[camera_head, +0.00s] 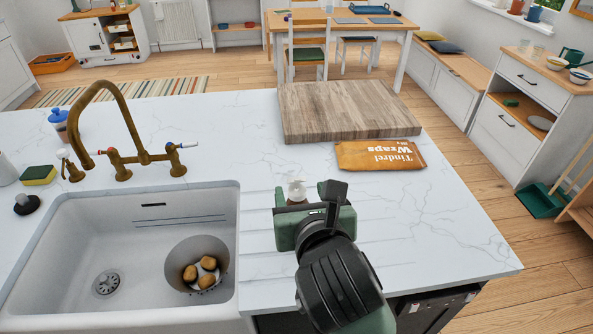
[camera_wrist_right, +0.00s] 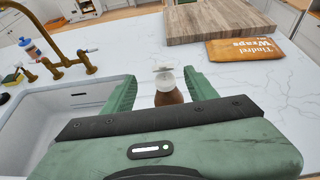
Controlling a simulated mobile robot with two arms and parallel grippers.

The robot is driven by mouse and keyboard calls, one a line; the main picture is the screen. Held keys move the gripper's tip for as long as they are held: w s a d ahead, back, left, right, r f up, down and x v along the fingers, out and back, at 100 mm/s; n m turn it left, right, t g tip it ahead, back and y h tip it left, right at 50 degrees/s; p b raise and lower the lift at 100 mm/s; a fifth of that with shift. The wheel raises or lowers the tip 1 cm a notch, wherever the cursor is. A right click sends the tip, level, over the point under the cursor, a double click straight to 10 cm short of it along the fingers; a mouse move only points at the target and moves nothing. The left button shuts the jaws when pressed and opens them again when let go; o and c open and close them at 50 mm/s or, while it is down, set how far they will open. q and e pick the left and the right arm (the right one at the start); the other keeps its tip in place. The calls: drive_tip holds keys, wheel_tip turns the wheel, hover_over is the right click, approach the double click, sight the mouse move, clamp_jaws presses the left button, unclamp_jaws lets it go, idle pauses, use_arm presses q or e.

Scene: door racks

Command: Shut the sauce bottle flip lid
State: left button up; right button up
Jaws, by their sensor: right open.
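The sauce bottle (camera_wrist_right: 170,97) has a brown body and a white cap. It stands on the white counter beyond my right gripper (camera_wrist_right: 158,80), and shows between the two green fingers in the right wrist view. The flip lid (camera_wrist_right: 162,69) appears raised above the cap, though it is small in the picture. The right gripper is open, with a finger on either side of the bottle and nothing clamped. My left gripper is out of view.
A sink (camera_head: 140,314) with a round bowl (camera_head: 222,262) holding several brown items lies to the left. A brass tap (camera_head: 122,172) stands behind it. A wooden board (camera_head: 345,108) and an orange wraps packet (camera_head: 380,155) lie beyond the bottle. The counter to the right is clear.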

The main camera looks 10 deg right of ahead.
sight(298, 180)
drive_tip(key=p+x, duration=0.1)
drive_tip(key=x, duration=0.5)
drive_tip(key=shift+w+d, duration=0.15)
drive_tip(key=shift+d, duration=0.05)
drive_tip(key=shift+w+f, duration=0.3)
drive_tip(key=shift+w, duration=0.25)
